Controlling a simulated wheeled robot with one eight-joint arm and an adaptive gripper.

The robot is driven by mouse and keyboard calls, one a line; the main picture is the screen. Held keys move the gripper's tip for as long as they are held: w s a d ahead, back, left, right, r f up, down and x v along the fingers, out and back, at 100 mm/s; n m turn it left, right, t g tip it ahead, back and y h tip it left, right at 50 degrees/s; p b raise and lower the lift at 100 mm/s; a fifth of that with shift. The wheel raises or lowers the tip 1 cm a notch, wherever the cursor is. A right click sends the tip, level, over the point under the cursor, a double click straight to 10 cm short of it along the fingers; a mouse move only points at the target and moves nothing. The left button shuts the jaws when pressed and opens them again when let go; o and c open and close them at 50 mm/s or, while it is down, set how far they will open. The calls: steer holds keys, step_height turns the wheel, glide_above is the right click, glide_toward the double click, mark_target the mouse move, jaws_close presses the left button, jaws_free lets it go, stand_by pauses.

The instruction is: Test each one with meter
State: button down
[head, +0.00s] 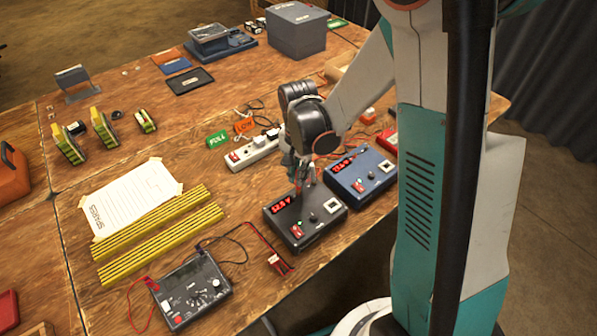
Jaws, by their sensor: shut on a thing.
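A grey meter (190,289) with a screen, a dial and red and black leads lies at the front of the bench. Several yellow-and-black packs (103,129) stand at the left. A black charger (305,218) with a red lit display sits at the middle right. A blue charger (361,173), also lit red, sits behind it to the right. My gripper (302,182) points down over the back of the black charger. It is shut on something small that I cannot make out. The arm hides part of the area behind it.
Yellow-and-black striped strips (160,235) lie beside a taped paper marked SPARES (130,200). A green FULL card (217,139), an orange LOW card (244,125) and a white power strip (252,152) stand behind. A red connector (280,263) on a lead lies near the front edge.

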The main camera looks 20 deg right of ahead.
steer(key=shift+f, duration=0.3)
stand_by(0.4)
steer(key=c, duration=1.6)
jaws_free()
steer(key=o, duration=0.3)
steer(key=shift+r, duration=0.15)
steer(key=shift+r+p, duration=2.3)
steer(key=shift+r, duration=1.35)
